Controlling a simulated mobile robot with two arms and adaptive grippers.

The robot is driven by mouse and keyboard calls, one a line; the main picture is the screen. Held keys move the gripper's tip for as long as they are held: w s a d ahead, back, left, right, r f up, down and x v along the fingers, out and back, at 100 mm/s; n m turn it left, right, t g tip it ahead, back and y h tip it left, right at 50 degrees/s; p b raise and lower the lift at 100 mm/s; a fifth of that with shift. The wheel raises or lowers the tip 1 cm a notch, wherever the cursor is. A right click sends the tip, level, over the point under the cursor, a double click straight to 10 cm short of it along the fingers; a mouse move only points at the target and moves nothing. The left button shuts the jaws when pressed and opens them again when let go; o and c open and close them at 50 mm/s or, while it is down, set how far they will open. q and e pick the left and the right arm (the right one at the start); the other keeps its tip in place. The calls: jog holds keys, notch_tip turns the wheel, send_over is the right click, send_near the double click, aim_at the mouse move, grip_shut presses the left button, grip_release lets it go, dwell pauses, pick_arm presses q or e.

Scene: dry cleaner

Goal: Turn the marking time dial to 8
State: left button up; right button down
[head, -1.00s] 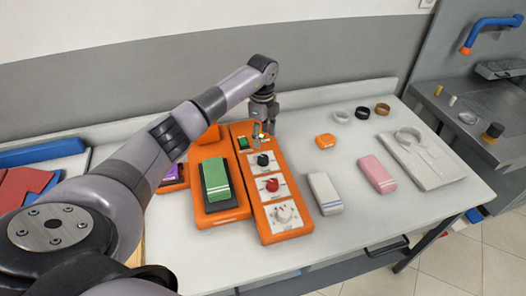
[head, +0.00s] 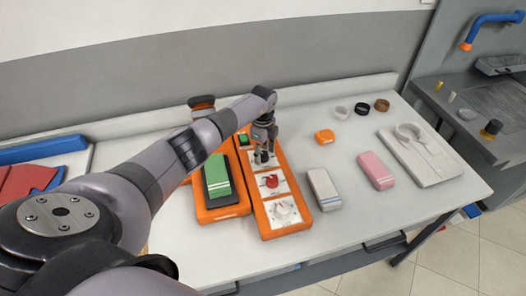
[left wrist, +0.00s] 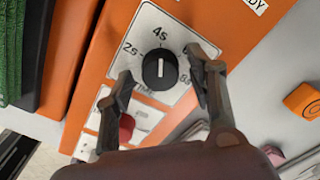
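The marking time dial is a black knob (left wrist: 160,70) on a white plate marked 2s, 4s, 6s and 8s, seen in the left wrist view. Its white pointer line points up, near 4s. The plate is on the orange control panel (head: 289,230), which lies on the table. My left gripper (left wrist: 161,73) is open, with one finger on each side of the knob. I cannot tell if the fingers touch it. The right finger partly covers the 6s and 8s marks. In the head view, the left gripper (head: 263,156) hides most of the knob.
A green block (head: 217,176) lies on an orange base to the left. A white-grey block (head: 324,188) and a pink one (head: 376,171) lie to the right. An orange item (head: 325,137) is nearby.

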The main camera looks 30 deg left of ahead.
pick_arm(q)
jog(key=c, duration=1)
pick_arm(e)
jog(key=shift+w, duration=0.3)
jog(key=shift+f, duration=0.15)
